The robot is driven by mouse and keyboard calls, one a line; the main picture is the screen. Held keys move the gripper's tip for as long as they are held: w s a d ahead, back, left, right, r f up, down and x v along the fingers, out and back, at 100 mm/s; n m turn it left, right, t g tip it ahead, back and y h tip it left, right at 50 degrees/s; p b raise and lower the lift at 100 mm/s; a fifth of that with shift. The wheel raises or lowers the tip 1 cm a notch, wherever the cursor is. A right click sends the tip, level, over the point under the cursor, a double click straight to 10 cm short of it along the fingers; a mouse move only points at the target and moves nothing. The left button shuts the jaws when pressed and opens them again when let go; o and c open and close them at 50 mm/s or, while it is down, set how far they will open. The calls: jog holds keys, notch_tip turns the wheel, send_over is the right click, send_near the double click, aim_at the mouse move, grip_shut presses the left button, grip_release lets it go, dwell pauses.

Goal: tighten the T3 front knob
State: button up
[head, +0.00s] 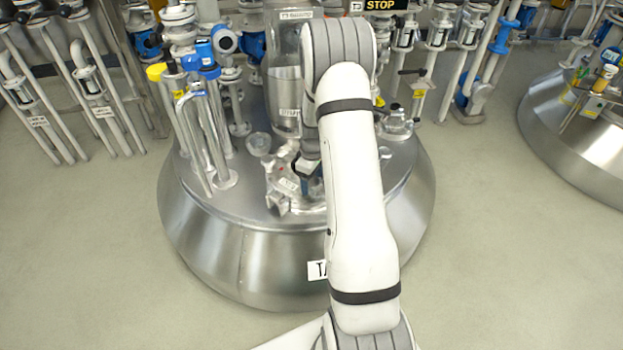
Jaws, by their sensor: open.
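A round steel reactor vessel (240,255) stands in the middle of the head view. A white label (317,269) on its front shows a T, and my arm hides the rest. A cluster of metal fittings (283,190) sits on the front of its lid. My gripper (309,184) points down at the right side of this cluster, close to a small tag (289,184). It is open. The front knob cannot be made out; my gripper and arm cover that spot. I cannot tell whether my fingers touch anything.
A clear glass cylinder (283,85) stands on the lid behind my gripper. Bent pipes (205,135) with blue and yellow caps rise on the lid's left. Another steel vessel (585,135) is at the right. Pipe racks line the back. The floor (90,250) in front is clear.

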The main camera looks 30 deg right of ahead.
aim_at(312, 181)
jog(key=shift+c, duration=0.6)
jog(key=c, duration=0.9)
jog(key=shift+m, duration=0.8)
jog(key=o, duration=1)
jog(key=shift+r+p, duration=0.75)
jog(key=shift+r, duration=3.15)
